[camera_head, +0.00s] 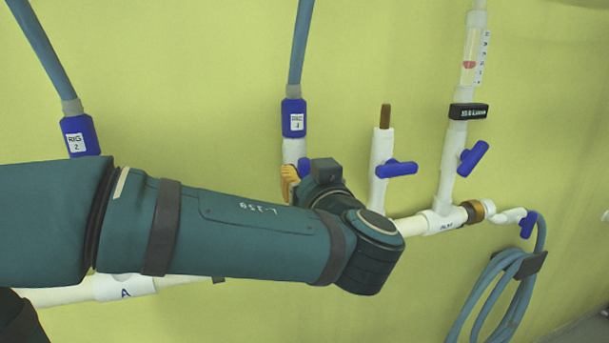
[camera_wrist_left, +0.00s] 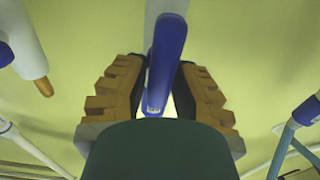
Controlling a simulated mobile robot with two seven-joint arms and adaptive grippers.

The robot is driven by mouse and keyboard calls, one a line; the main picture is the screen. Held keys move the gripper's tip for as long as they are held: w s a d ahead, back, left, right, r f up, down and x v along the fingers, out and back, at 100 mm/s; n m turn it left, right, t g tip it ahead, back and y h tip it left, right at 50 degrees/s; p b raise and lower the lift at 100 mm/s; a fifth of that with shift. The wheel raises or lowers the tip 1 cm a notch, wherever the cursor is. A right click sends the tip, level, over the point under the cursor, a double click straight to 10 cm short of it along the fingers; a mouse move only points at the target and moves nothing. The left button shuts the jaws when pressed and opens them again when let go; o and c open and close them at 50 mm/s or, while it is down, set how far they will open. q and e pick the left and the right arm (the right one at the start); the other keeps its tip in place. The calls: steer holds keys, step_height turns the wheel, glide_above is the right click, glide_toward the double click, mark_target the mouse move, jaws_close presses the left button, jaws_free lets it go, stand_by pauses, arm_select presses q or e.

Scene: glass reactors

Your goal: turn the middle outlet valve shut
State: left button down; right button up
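The outlet valve in the middle of the head view has a blue handle (camera_head: 304,167), mostly hidden behind my left gripper. It sits on a white pipe (camera_head: 294,147) under a blue hose connector (camera_head: 294,118). In the left wrist view the long blue handle (camera_wrist_left: 166,62) lies between the two fingers, slightly tilted and roughly along the white pipe. My left gripper (camera_head: 289,182) is at this valve. Its stepped brown fingers (camera_wrist_left: 163,82) look closed in on the handle, with a small light gap low on the right side. My right gripper is not in view.
To the right stands a capped stub pipe with a blue handle (camera_head: 397,168), then an inlet branch with another blue handle (camera_head: 473,158). A hose connector marked RIG 2 (camera_head: 79,135) is at left. A coiled hose (camera_head: 500,290) hangs at lower right.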

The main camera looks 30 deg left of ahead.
arm_select(q)
steer(key=m+b, duration=0.1)
steer(key=b, duration=0.1)
steer(key=m+b, duration=0.1)
steer(key=b, duration=0.1)
steer(key=m+b, duration=0.2)
steer(key=b, duration=0.1)
steer(key=shift+w+d+f, duration=0.1)
steer(key=shift+w+f, duration=0.05)
steer(key=shift+f, duration=0.1)
steer(key=m+b, duration=0.1)
steer(key=m, duration=0.1)
steer(key=shift+w+m+b, duration=0.1)
steer(key=shift+m+b, duration=0.2)
steer(key=shift+b, duration=0.1)
steer(key=m+b, duration=0.1)
steer(key=m, duration=0.1)
steer(key=shift+w+d+m, duration=0.1)
steer(key=shift+d+m, duration=0.05)
steer(key=shift+m, duration=0.25)
steer(key=m, duration=0.2)
steer(key=shift+m, duration=0.3)
steer(key=m, duration=0.5)
steer(key=shift+w+d+f, duration=0.1)
steer(key=shift+f, duration=0.15)
steer(key=shift+m, duration=0.3)
